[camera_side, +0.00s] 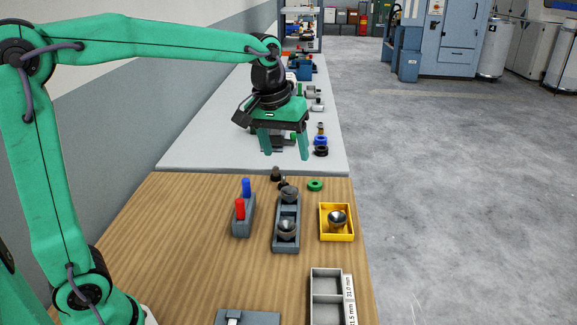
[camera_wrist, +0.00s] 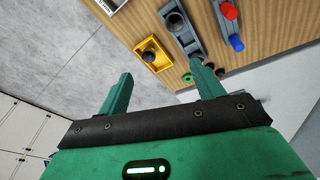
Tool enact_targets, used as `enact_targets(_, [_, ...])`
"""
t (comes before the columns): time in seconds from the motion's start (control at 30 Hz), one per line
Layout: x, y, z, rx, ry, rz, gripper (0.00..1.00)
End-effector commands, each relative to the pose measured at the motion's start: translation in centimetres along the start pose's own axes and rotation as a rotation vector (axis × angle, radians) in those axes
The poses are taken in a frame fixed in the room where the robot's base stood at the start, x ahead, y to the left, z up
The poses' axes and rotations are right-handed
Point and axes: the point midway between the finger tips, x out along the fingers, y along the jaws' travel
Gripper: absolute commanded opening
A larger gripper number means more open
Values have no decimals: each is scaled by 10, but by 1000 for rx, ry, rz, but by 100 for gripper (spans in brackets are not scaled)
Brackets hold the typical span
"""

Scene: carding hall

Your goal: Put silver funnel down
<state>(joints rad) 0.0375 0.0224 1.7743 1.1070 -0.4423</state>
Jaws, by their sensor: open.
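A silver funnel (camera_side: 337,217) sits inside a small yellow tray (camera_side: 322,236) on the wooden table. In the wrist view the funnel (camera_wrist: 149,56) shows as a dark round shape in the yellow tray (camera_wrist: 158,42). Another silver, funnel-like piece (camera_side: 286,227) sits in a grey holder (camera_side: 287,247) left of the tray. My gripper (camera_side: 285,147) is open and empty, held above and beyond the tray, over the near part of the grey bench. Its two fingers (camera_wrist: 162,72) stand wide apart in the wrist view.
A grey block with red (camera_side: 240,209) and blue (camera_side: 246,187) pegs stands left of the holder. A green ring (camera_side: 315,185) and small dark pieces (camera_side: 276,173) lie behind. A grey compartment box (camera_side: 326,271) is in front. The wooden table's left side is clear.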

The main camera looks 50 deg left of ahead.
Motion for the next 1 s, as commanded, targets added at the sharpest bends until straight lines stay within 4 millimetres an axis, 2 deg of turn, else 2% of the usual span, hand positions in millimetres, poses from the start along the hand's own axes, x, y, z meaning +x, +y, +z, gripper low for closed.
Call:
enact_targets(0.2, [-21,-23,41,91,59,22,67])
enact_targets(0.4, [-29,-44,79,176,110,34,67])
enact_targets(0.8, [-22,-81,153,341,215,45,67])
enact_targets(1.0, [-13,-91,173,392,245,44,67])
